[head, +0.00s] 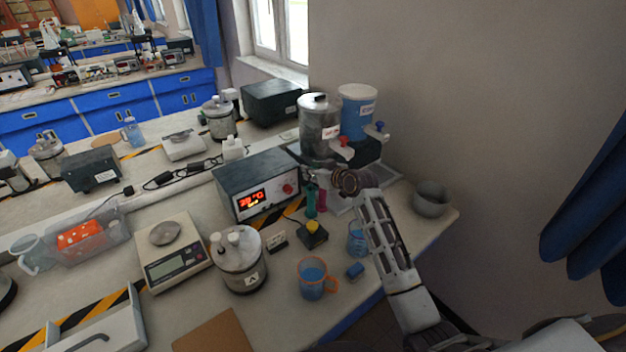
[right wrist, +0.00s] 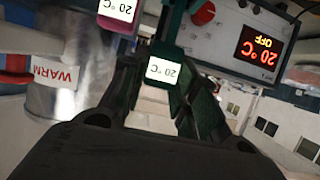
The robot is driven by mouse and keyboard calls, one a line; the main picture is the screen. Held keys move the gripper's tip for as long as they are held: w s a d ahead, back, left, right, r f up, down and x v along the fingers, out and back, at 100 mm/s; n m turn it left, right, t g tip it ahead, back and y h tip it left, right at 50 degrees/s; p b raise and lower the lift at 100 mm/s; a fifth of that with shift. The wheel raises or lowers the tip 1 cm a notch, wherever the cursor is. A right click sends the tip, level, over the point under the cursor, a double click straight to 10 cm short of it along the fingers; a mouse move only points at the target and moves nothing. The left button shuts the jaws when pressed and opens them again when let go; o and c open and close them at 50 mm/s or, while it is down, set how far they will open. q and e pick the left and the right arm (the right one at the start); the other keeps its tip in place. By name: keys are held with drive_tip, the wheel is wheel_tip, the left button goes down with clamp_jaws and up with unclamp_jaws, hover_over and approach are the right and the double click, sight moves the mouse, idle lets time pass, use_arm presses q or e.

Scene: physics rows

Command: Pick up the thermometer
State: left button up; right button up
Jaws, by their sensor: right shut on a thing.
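A green thermometer (head: 311,202) hangs upright at the right of the bench, in front of the metal tank. In the right wrist view the green thermometer (right wrist: 163,72) shows a white display reading 20 °C, and it sits between my fingers. My right gripper (head: 314,178) is shut on its upper part. A magenta thermometer (head: 322,201) is close beside it on the right; its 20 °C display shows at the top of the right wrist view (right wrist: 118,10). My left gripper is not in view.
A controller box (head: 257,187) with a red display stands left of my gripper. A metal tank (head: 319,128) marked WARM and a blue tank (head: 357,112) stand behind.

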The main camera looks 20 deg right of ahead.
wheel_tip(320, 180, up, 14)
drive_tip(key=shift+f+b, duration=0.15)
drive_tip(key=shift+b, duration=0.15)
idle(0.4)
